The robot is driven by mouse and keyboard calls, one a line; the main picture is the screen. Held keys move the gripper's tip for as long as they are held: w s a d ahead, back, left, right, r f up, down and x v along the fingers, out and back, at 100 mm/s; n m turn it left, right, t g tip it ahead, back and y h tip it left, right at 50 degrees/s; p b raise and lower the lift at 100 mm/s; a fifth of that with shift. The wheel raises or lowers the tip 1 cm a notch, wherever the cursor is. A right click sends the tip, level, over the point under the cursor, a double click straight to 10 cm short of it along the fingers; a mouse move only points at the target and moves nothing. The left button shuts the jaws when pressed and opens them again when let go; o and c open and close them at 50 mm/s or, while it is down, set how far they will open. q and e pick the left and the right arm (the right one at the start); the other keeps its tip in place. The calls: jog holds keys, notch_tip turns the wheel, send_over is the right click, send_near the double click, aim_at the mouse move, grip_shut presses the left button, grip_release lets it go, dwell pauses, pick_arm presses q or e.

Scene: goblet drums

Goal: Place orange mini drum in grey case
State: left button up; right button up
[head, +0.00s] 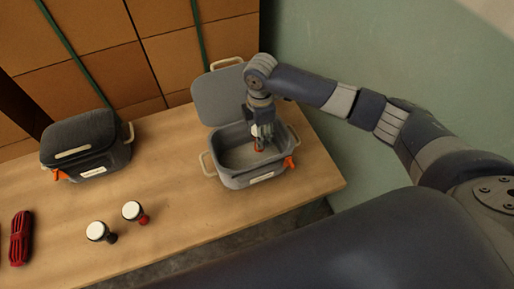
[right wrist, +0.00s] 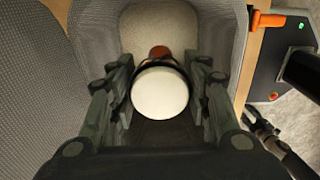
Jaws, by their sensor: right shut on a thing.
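The grey case (head: 237,181) stands open on the table, its lid (head: 219,95) tilted back behind it. My right gripper (head: 259,137) points down into the case opening and is shut on the orange mini drum (head: 259,149). In the right wrist view, the drum's round white head (right wrist: 160,93) sits between the two fingers, with its orange-brown foot beyond it. The drum is inside the outline of the case walls; I cannot tell whether its foot touches the case floor. My left gripper does not show.
A closed dark case (head: 85,143) stands at the left back. A red rope bundle (head: 20,238) lies at the far left. Stacked boxes (head: 100,50) line the back.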

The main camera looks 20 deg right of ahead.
jog(key=shift+f, duration=2.95)
jog(key=shift+f, duration=0.1)
jog(key=o, duration=1.1)
jog(key=shift+c, duration=0.2)
notch_tip(320, 180, up, 12)
jog(key=shift+r, duration=0.15)
